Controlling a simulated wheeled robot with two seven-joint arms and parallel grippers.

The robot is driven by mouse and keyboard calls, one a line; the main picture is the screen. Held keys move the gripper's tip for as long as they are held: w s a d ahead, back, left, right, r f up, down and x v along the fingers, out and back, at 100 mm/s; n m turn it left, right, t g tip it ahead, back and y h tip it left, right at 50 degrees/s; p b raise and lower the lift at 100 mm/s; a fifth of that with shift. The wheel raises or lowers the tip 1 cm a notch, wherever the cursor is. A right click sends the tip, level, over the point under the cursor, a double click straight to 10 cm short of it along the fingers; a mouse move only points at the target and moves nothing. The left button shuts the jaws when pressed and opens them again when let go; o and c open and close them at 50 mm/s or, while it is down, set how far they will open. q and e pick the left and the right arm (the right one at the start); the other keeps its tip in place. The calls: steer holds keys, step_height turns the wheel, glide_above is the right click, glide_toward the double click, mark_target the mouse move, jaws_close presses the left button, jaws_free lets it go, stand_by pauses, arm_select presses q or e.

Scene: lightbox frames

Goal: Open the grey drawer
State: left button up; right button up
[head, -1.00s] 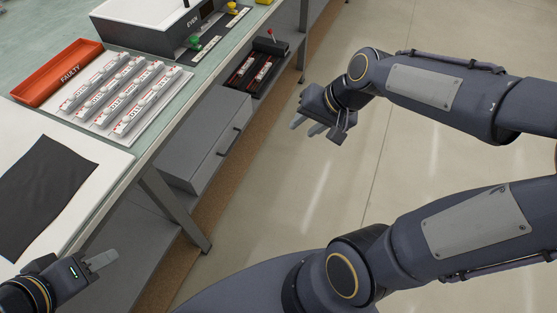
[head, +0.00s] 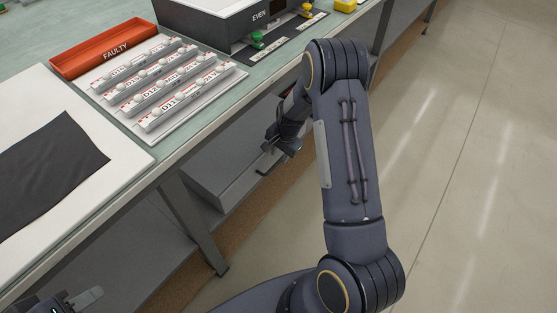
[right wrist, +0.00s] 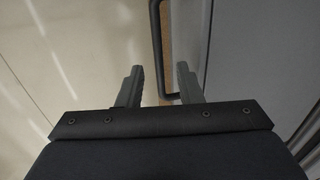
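The grey drawer (head: 207,168) is under the workbench, partly hidden behind my right arm and gripper. Its front fills the right side of the right wrist view (right wrist: 240,70). Its dark bar handle (right wrist: 157,40) runs down from the top of that view and bends toward the drawer front near the fingertips. My right gripper (right wrist: 159,68) is open, and the handle's end appears in the gap between its fingers; contact cannot be told. In the head view the right gripper (head: 274,150) is at the drawer front. My left gripper (head: 78,300) is partly cut off at the bottom left.
The workbench edge (head: 165,163) runs diagonally above the drawer, with a table leg (head: 195,225) nearer me. On top are a red FAULTY tray (head: 110,50), several labelled white parts, a dark cloth (head: 45,170) and a grey EVEN box (head: 225,18). The floor to the right is clear.

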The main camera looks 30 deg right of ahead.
mark_target(278, 162)
steer(key=shift+w+a+f, duration=0.1)
steer(key=shift+w+f, duration=0.05)
steer(key=shift+f, duration=0.65)
steer(key=shift+w+f, duration=0.1)
steer(key=shift+f, duration=0.7)
steer(key=shift+c, duration=0.4)
jaws_close()
